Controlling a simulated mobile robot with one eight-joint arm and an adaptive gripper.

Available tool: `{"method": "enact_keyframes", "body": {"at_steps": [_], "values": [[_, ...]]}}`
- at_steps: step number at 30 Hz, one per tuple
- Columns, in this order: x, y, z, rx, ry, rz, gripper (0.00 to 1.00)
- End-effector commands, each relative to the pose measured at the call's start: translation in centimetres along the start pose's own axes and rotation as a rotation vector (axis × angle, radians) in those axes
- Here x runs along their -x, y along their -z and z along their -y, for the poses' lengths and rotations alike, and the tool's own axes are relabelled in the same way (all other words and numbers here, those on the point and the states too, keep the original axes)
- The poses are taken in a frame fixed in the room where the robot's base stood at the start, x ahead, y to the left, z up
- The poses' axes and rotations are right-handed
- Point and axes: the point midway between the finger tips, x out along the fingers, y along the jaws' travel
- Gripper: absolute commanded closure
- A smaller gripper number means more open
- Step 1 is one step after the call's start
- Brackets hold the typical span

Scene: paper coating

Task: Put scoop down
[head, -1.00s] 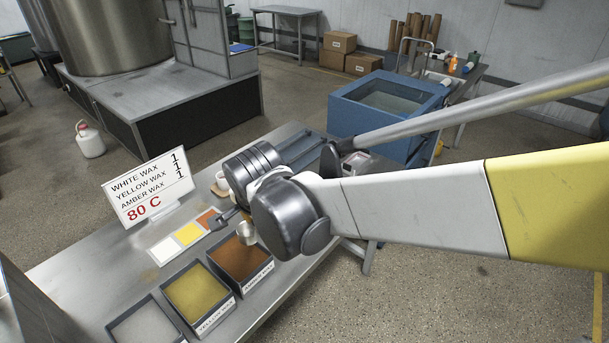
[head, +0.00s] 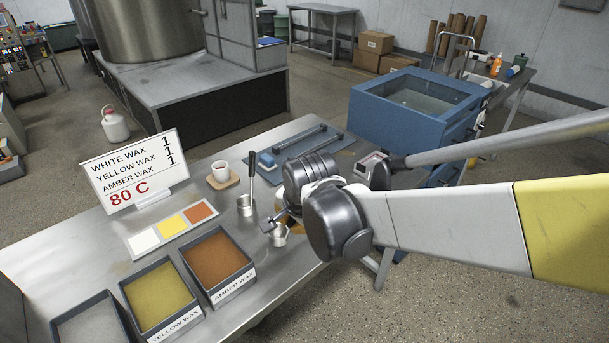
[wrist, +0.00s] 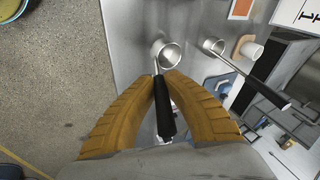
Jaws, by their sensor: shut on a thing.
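My gripper (wrist: 165,84) is shut on the black handle (wrist: 164,118) of a metal scoop. The scoop's round cup (wrist: 167,56) points away from the fingers and looks empty in the wrist view. In the head view the held scoop (head: 279,237) is beside the right side of the amber wax tray (head: 217,262), over bare steel table. I cannot tell whether its cup touches the table. My gripper (head: 283,217) is partly hidden behind the wrist there. A second scoop (head: 245,206) stands on the table to the left, its handle up; it also shows in the wrist view (wrist: 213,45).
The yellow wax tray (head: 160,296) and a white wax tray (head: 88,325) stand left of the amber one. A white cup (head: 220,171), a sign (head: 133,172) and a colour card (head: 172,230) are behind. A blue tank (head: 415,105) stands beyond the table.

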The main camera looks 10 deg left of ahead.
Motion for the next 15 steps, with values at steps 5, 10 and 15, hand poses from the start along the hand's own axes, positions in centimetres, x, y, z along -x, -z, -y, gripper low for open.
{"method": "enact_keyframes", "body": {"at_steps": [5,10,15], "values": [[-2.3,-0.5,1.6,0.001,0.000,0.000,1.00],[-3.3,-0.8,1.6,-0.001,-0.001,-0.001,1.00],[-5.8,-1.5,0.4,-0.001,-0.001,-0.001,1.00]]}}
